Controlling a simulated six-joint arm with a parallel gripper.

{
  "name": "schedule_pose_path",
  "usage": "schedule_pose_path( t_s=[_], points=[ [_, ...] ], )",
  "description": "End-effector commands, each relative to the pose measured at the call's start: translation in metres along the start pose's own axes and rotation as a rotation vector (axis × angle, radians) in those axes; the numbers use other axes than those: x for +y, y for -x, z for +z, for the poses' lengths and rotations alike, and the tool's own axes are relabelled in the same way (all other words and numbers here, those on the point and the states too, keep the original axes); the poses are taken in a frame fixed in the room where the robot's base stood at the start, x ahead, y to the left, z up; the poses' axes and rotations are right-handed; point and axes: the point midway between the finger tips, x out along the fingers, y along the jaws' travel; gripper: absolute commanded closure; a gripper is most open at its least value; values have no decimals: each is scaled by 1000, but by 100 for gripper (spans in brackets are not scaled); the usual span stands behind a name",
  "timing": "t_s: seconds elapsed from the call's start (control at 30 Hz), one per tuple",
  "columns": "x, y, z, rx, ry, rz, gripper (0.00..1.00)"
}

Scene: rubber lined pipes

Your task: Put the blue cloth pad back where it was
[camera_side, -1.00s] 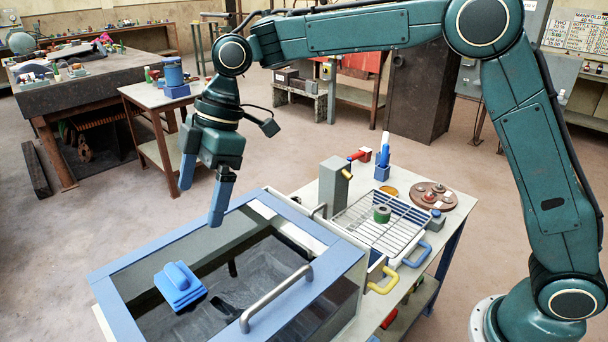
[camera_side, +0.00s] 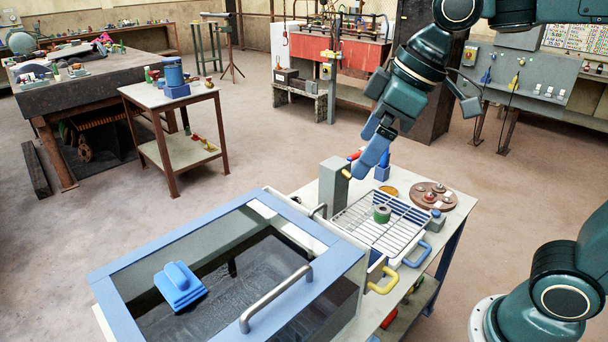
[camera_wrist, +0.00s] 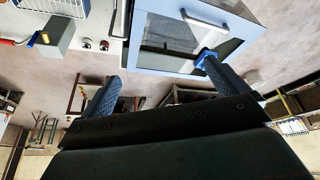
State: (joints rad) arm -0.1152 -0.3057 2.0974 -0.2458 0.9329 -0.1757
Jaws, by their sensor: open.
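The blue cloth pad (camera_side: 180,286), with a raised grip on top, appears to lie on the glass top of the blue-framed box (camera_side: 130,262), toward its left front in the side view. In the wrist view a bit of the blue pad (camera_wrist: 203,57) shows beside the right finger, at the box's edge (camera_wrist: 150,62). My gripper (camera_side: 371,148) is open and empty, raised above the back of the bench, well to the right of the pad. Its two blue fingers also show in the wrist view (camera_wrist: 160,75), spread apart.
A wire rack (camera_side: 370,232) carries a green ring (camera_side: 382,214). A round brown tray (camera_side: 432,198) holds small parts. A metal handle (camera_side: 275,300) rises from the box.

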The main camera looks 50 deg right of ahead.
Motion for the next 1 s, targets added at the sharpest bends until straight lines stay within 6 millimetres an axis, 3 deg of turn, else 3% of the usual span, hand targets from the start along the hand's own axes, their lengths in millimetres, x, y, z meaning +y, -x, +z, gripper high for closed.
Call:
schedule_pose_path(
  t_s=[0.3, 0.5, 0.7, 1.0],
  points=[
    [7, 15, 88, 33, -273, 124, 2],
    [8, 14, 131, 52, -408, 184, 2],
    [9, 12, 150, 59, -467, 210, 2],
    [9, 11, 152, 59, -472, 212, 2]
  ],
)
